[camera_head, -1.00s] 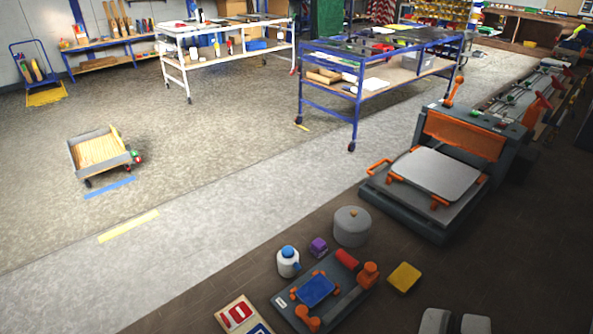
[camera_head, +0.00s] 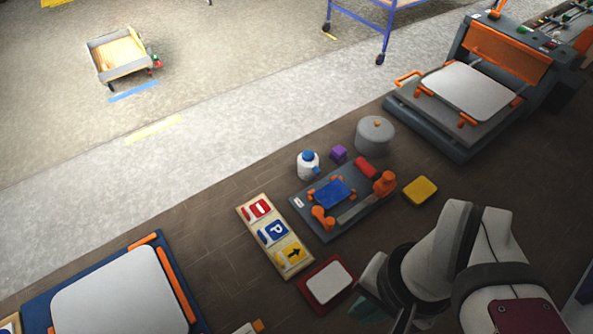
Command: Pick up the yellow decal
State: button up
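The yellow decal (camera_head: 292,254) is a small yellow square with a black arrow. It lies at the near end of a pale wooden board (camera_head: 255,228), in line with a blue P decal (camera_head: 273,232) and a red decal with a white bar (camera_head: 257,209). My pale arm fills the lower right, to the right of the board and apart from the decal. I cannot make out my gripper's fingers; the arm's own links cover that area.
A red-framed pad (camera_head: 327,282) lies right of the board. A large press (camera_head: 440,125) stands at the upper right.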

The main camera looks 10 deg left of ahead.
jog(key=o, duration=0.5)
jog(key=shift+o, duration=0.2)
jog(key=n+h, duration=0.2)
jog(key=n, duration=1.2)
send_over(278, 257)
notch_tip(278, 257, down, 4)
notch_tip(278, 257, down, 16)
jog(key=shift+f, duration=0.1)
